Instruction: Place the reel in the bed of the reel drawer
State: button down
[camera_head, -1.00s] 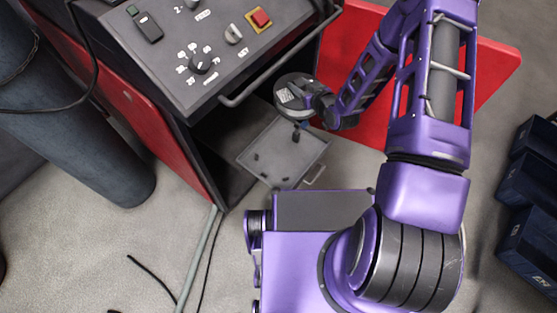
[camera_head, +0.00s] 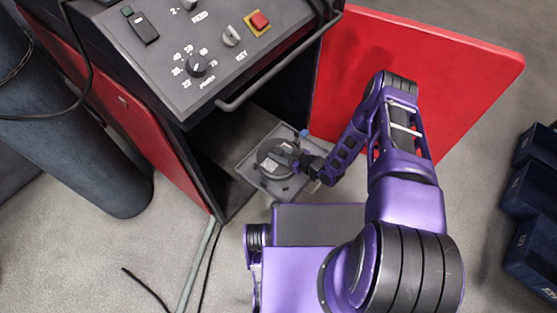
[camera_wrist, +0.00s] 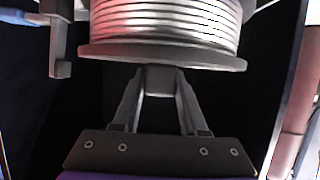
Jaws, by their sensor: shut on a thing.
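The reel (camera_head: 270,160) is a round grey spool over the reel drawer (camera_head: 283,130) in the head view. In the wrist view the reel (camera_wrist: 165,22) shows silver wire wound between flanges, its near flange close to the fingers. My gripper (camera_head: 297,163) comes from the right and is shut on the reel. In the wrist view my gripper (camera_wrist: 160,78) has its two fingers closed in at the near flange. The reel hides much of the drawer and its bed. I cannot tell whether the reel touches the bed.
The machine's control panel (camera_head: 200,55) with a front handrail (camera_head: 275,65) overhangs the drawer on the left. An open red door (camera_head: 420,65) stands behind my arm. A small blue part (camera_head: 304,133) shows at the drawer's right. Dark blue bins (camera_head: 535,200) stand far right.

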jog(key=shift+w+f+b, duration=0.1)
jog(key=shift+f+b, duration=0.35)
jog(key=shift+f, duration=1.45)
jog(key=shift+f, duration=0.15)
jog(key=shift+c, duration=2.2)
grip_release()
jog(key=shift+f, duration=0.1)
jog(key=shift+r, duration=0.3)
jog(key=p+v, duration=0.1)
jog(key=v, duration=1.1)
jog(key=shift+p, duration=0.35)
